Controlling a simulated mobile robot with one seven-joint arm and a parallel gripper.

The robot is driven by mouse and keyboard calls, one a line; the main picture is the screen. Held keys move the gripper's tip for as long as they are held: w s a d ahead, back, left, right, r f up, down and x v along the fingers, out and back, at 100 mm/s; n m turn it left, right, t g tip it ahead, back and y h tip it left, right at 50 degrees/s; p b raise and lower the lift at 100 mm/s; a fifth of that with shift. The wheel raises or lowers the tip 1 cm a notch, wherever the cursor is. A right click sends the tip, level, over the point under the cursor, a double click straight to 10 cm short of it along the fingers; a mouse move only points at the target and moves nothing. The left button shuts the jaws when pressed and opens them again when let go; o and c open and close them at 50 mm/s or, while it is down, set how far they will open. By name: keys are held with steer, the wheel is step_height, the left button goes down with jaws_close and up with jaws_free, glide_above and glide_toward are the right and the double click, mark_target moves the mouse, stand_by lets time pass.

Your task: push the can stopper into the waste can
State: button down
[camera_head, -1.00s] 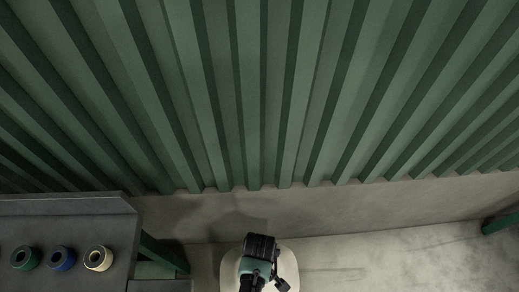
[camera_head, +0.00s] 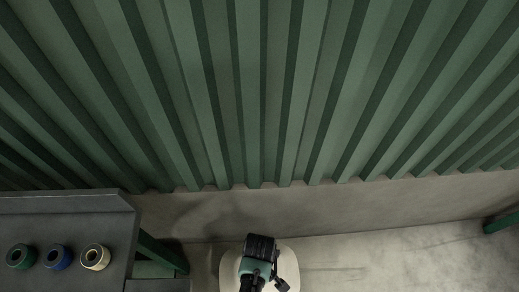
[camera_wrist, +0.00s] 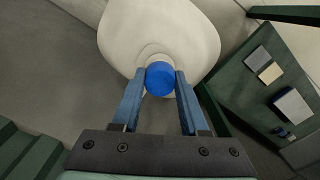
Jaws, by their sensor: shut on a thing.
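My gripper (camera_wrist: 160,82) is shut in the wrist view, with its two blue fingers on either side of a bright blue round piece (camera_wrist: 160,77). This piece looks like the can stopper, seen end-on between the fingertips. I cannot make out the waste can in either view. In the head view the gripper's fingers and the blue piece do not show.
A grey bench (camera_head: 62,212) at the lower left of the head view carries green (camera_head: 20,256), blue (camera_head: 57,256) and cream (camera_head: 95,256) coils. A green ribbed wall (camera_head: 250,100) stands behind. Bare floor (camera_head: 400,260) lies to the right. The wrist view shows a dark green surface (camera_wrist: 262,105) with blocks.

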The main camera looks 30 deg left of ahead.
stand_by(0.3)
steer(key=shift+c, duration=1.8)
jaws_free()
steer(key=shift+o, duration=0.4)
steer(key=shift+o, duration=1.2)
steer(key=shift+r, duration=0.15)
steer(key=shift+r+p, duration=1.95)
steer(key=shift+p, duration=0.25)
steer(key=shift+r, duration=0.15)
step_height(320, 180, up, 13)
steer(key=p, duration=0.1)
